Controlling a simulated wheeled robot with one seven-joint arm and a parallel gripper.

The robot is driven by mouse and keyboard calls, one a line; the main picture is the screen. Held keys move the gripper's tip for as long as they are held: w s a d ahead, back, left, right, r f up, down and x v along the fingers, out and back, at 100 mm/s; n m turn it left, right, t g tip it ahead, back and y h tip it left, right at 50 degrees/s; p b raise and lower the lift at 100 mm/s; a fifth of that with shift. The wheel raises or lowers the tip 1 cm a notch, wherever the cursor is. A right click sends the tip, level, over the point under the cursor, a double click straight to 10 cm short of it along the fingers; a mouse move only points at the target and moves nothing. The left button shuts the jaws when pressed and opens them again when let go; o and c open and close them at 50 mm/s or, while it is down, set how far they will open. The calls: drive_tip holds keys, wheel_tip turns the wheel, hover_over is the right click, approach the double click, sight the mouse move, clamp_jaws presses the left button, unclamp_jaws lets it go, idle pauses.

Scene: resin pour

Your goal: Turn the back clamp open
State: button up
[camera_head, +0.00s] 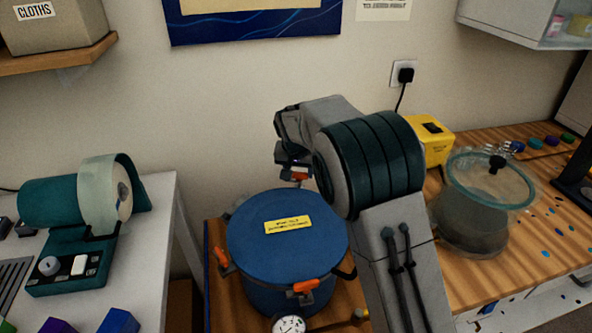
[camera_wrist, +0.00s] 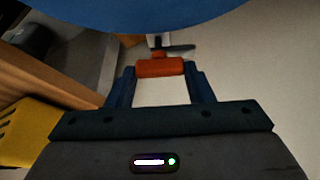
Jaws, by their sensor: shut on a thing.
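The pressure pot has a blue round lid (camera_head: 285,240) with a yellow label, and stands on the wooden bench. The back clamp, with an orange handle (camera_head: 301,176), is at the far rim of the lid. In the wrist view the orange handle (camera_wrist: 160,68) spans the gap between my fingers, below the blue lid edge (camera_wrist: 140,14). My gripper (camera_head: 296,168) reaches down behind the pot and is shut on this handle. Two other orange-handled clamps sit at the left front (camera_head: 222,259) and right front (camera_head: 306,286) of the lid. My arm hides part of the pot's right side.
A gauge (camera_head: 288,324) is at the pot's front. A yellow box (camera_head: 432,142) and a glass-lidded vessel (camera_head: 475,215) stand to the right. A green tape-roll machine (camera_head: 80,215) is on the white table at left. The wall is close behind the pot.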

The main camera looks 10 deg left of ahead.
drive_tip(key=shift+s+f, duration=0.1)
drive_tip(key=o, duration=1)
drive_tip(key=shift+s, duration=0.1)
drive_tip(key=shift+r, duration=0.25)
drive_tip(key=v, duration=1.3)
drive_tip(key=shift+r+b, duration=0.2)
drive_tip(key=shift+b, duration=0.1)
drive_tip(key=shift+s, duration=0.1)
drive_tip(key=s+d+r+g+p, duration=0.1)
drive_tip(key=s+d, duration=0.5)
drive_tip(key=d, duration=0.4)
drive_tip(key=s+d, duration=0.5)
drive_tip(key=d, duration=0.5)
drive_tip(key=s+d+f, duration=0.2)
drive_tip(key=s+d, duration=0.2)
drive_tip(key=s, duration=0.4)
drive_tip(key=s+d+f+p, duration=0.1)
drive_tip(key=s+d+f, duration=0.2)
drive_tip(key=s+d, duration=0.2)
drive_tip(key=s, duration=0.3)
drive_tip(key=shift+s+f+m+g, duration=0.25)
drive_tip(key=shift+s+m+g, duration=0.05)
drive_tip(key=shift+s, duration=0.05)
